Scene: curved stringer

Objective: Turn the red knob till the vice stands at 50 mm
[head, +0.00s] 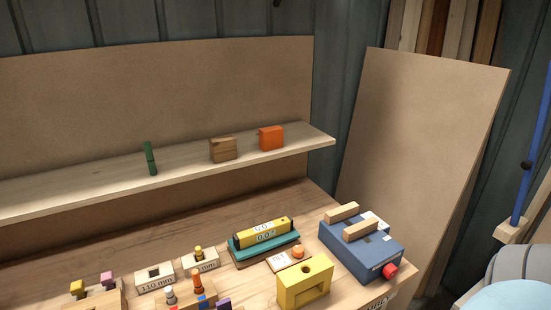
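The blue vice (350,255) sits at the right end of the wooden bench. Two pale wooden jaws (367,229) lie across its top, with a gap between them. The red knob (390,270) sticks out of its front right side, low down. A white patch shows on top behind the jaws and a small label is on the front face. I cannot read a jaw width on either. Neither of my grippers is in view.
A yellow block with a hole (305,284) stands just left of the vice. A yellow level (263,232) rests on a teal block behind it. Several gauge blocks and pegs fill the front left. A shelf (100,188) runs above the bench.

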